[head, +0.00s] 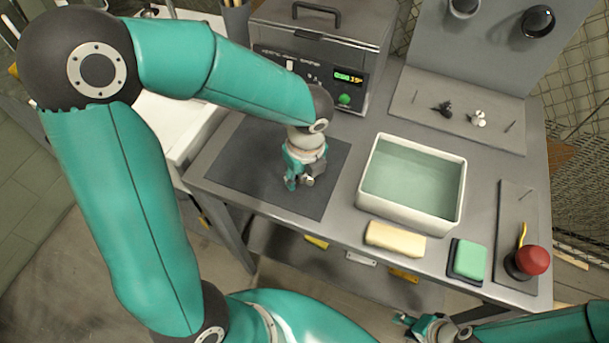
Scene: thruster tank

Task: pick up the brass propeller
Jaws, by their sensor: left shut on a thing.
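My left gripper (300,182) points down at the dark mat (245,165) on the bench. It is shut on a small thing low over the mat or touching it. The fingers hide most of this thing, and its colour is hard to make out; I take it for the brass propeller. No brass propeller shows elsewhere. A black propeller (442,110) and a white propeller (478,118) lie on the grey plate (420,97) at the back right. My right gripper (404,327) is low in front of the bench, partly cut off; its opening is unclear.
A white basin of water (372,198) stands right of the mat. A grey machine with a display (350,78) stands behind the mat.

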